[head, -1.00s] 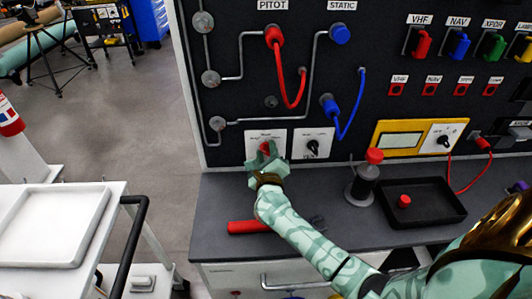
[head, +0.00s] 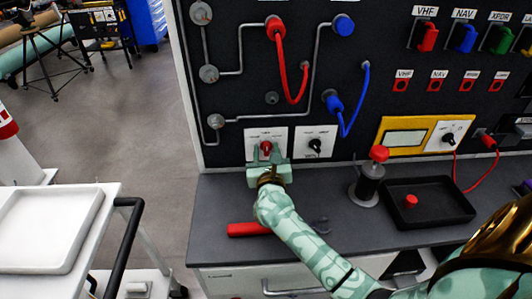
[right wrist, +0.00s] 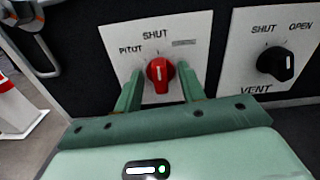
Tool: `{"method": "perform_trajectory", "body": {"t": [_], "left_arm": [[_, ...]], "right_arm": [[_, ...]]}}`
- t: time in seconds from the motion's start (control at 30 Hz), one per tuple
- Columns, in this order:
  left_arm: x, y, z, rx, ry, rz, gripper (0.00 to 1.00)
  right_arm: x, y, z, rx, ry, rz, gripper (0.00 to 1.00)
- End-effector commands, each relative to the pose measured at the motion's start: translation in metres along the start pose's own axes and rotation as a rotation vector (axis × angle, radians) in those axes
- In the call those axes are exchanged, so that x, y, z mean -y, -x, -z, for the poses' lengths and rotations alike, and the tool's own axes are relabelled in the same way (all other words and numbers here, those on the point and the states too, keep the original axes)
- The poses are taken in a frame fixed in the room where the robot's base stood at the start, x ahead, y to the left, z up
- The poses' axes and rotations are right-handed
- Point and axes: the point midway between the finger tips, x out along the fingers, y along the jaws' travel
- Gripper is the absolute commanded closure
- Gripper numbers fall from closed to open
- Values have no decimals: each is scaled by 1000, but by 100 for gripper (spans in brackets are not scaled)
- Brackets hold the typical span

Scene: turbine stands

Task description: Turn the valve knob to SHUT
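The red valve knob (head: 266,147) sits on a white plate (head: 279,133) low on the dark panel. In the right wrist view the red knob (right wrist: 160,72) has SHUT printed above it, PITOT to its upper left and a blurred label to its upper right. I cannot tell for sure which label it points at. My right gripper (head: 266,160) is at the knob from below. In the right wrist view its pale green fingers (right wrist: 160,82) stand apart, one on each side of the knob, with small gaps showing. My left gripper is not in view.
A black VENT knob (right wrist: 276,63) on its own plate is just right of the red one. The grey worktop (head: 225,205) holds a red-handled tool (head: 248,229), a red-topped pump (head: 370,178) and a black tray (head: 440,212). A white cart (head: 50,230) stands at left.

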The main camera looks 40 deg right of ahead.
Motion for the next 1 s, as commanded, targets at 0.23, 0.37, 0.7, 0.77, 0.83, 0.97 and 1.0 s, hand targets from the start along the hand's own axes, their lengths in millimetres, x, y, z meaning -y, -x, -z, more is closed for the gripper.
{"method": "perform_trajectory", "body": {"t": [0.23,0.37,0.7,0.77,0.83,0.97,1.0], "left_arm": [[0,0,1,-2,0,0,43],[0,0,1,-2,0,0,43],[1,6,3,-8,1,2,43],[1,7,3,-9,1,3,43],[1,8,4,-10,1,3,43],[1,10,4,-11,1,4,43],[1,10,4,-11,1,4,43]], "right_arm": [[0,0,0,0,2,0,53],[0,0,0,0,2,0,53],[0,23,-1,-1,3,0,53],[0,29,-1,-1,2,0,53],[0,36,0,-1,2,-1,53],[0,46,0,0,2,-1,53],[0,48,0,0,2,-1,53]]}}
